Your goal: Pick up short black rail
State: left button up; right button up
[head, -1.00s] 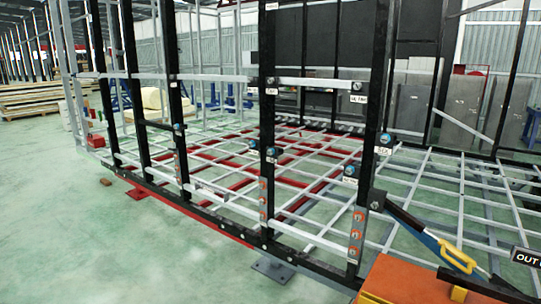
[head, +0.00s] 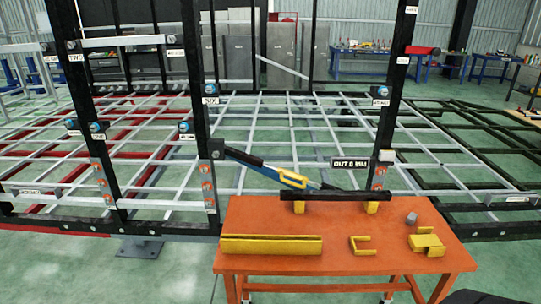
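A short black rail (head: 335,195) lies level across two small yellow blocks (head: 371,207) near the back edge of an orange table (head: 330,262). Nothing is touching it from above. Neither of my grippers shows in the head view. A dark rounded shape sits at the bottom right edge, and I cannot tell what it is.
The table also bears a long yellow channel (head: 271,245), a yellow bracket (head: 362,246), a yellow block piece (head: 427,244) and a small grey piece (head: 411,218). The black-posted trailer frame (head: 197,120) stands close behind it. A blue bar with a yellow handle (head: 292,179) slants behind the table.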

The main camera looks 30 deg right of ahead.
aim_at(285, 195)
jog(key=z, duration=1.55)
